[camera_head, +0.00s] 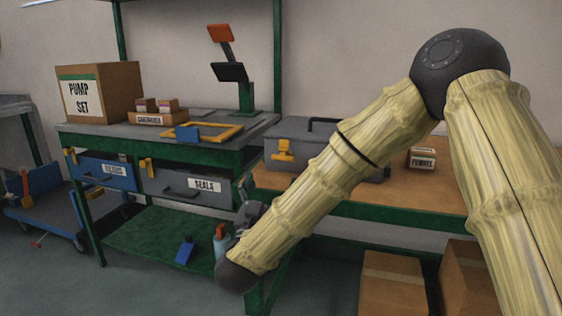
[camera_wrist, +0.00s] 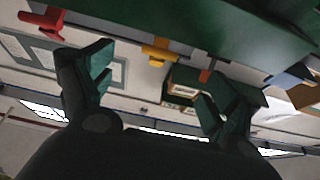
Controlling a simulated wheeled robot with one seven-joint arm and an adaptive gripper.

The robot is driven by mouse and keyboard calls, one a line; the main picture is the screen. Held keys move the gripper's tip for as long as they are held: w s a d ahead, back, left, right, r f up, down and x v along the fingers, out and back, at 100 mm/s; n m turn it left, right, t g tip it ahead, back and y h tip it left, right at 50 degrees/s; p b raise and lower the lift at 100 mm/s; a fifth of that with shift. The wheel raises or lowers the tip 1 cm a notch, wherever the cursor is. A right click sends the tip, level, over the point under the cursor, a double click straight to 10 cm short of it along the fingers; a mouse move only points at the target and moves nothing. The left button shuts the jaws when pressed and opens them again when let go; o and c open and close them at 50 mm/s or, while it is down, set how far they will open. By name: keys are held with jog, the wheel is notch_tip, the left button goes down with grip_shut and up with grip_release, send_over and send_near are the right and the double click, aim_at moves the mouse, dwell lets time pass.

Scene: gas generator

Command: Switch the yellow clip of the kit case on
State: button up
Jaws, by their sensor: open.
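The grey kit case (camera_head: 307,133) stands on the wooden top of the right-hand bench, with a dark handle on its lid. Its yellow clip (camera_head: 285,150) is on the front face, towards the left. My arm passes in front of the case and hides part of its right side. My gripper (camera_head: 246,192) is left of and lower than the clip, near the bench's front left corner, apart from the case. The wrist view shows its two dark fingers (camera_wrist: 158,85) spread, with nothing held between them. I cannot identify the case there.
The left bench has a blue drawer (camera_head: 104,172) and a grey drawer (camera_head: 190,188), each with a yellow clip. A yellow frame (camera_head: 215,131) lies on top. A Funnel box (camera_head: 422,159) stands right of the case. The wrist view shows a green surface (camera_wrist: 215,25) close above the fingers.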

aim_at(286, 152)
jog(key=b+x, duration=0.2)
jog(key=x, duration=0.6)
jog(key=shift+w+d+r, duration=0.1)
jog(key=shift+w+d, duration=0.05)
jog(key=shift+w, duration=0.15)
jog(key=c, duration=1.1)
